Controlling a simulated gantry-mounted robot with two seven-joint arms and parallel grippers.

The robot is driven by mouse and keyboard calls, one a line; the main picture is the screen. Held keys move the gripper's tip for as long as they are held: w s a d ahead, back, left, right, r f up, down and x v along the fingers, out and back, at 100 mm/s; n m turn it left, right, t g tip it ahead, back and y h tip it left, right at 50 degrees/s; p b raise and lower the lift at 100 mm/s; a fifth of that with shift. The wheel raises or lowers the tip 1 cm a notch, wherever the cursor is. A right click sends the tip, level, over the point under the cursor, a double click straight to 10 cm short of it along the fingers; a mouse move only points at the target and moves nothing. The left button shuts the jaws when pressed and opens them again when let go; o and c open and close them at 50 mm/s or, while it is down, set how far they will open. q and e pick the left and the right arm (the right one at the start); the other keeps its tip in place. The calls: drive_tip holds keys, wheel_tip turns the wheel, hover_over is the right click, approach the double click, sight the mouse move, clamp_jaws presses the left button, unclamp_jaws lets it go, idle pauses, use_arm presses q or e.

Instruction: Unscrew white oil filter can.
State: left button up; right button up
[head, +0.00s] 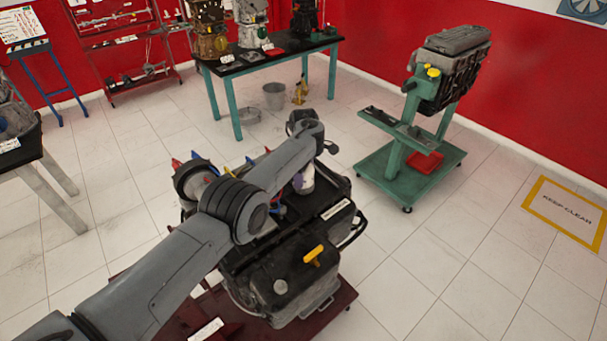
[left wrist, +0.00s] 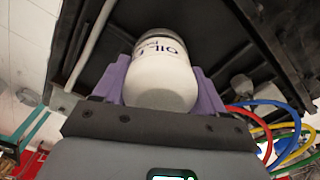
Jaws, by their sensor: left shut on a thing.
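The white oil filter can (left wrist: 162,78), with dark "OIL" lettering, stands between the purple fingers of my left gripper (left wrist: 160,88) in the left wrist view. The fingers are shut on its two sides. Its far end meets a dark part of the engine; I cannot tell whether it is still threaded on. In the head view my left arm reaches over the engine trainer (head: 285,262), and only a small white and purple patch of can and gripper (head: 304,181) shows below the wrist. My right gripper is not in view.
Red, yellow, blue and green hoses (left wrist: 268,128) run close to the right of the gripper. The engine has a yellow handle (head: 313,256) and sits on a dark red base (head: 340,304). A green engine stand (head: 392,168) is to the right, with clear floor between.

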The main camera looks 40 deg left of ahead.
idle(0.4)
use_arm(q)
drive_tip(key=o, duration=1)
wheel_tip(320, 180, up, 11)
drive_tip(key=shift+f+p, duration=0.1)
drive_tip(key=shift+p, duration=0.3)
